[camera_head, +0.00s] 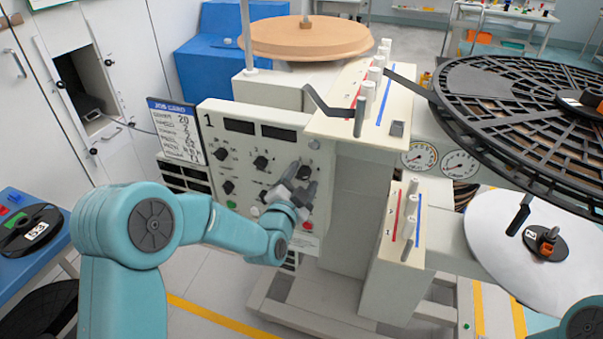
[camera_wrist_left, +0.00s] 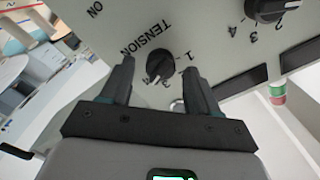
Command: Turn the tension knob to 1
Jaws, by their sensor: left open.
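The tension knob (camera_wrist_left: 160,65) is a small round black knob on the pale panel, under the printed word TENSION. In the left wrist view the 1 is at its right and a 4 is below it. A pale pointer mark seems to show at its lower edge, but the exact setting is hard to read. My left gripper (camera_wrist_left: 157,72) is open, with one finger on each side of the knob in that view. Whether the fingers touch it cannot be told. In the head view my left gripper (camera_head: 300,184) is at the panel's right side, partly hiding the controls there.
The control panel (camera_head: 240,142) holds several other black knobs and a red button (camera_head: 307,225). Another knob (camera_wrist_left: 268,8) is close by at the upper right of the wrist view. A job card (camera_head: 178,132) hangs left of the panel, and a dark spoked reel (camera_head: 500,92) juts out at right.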

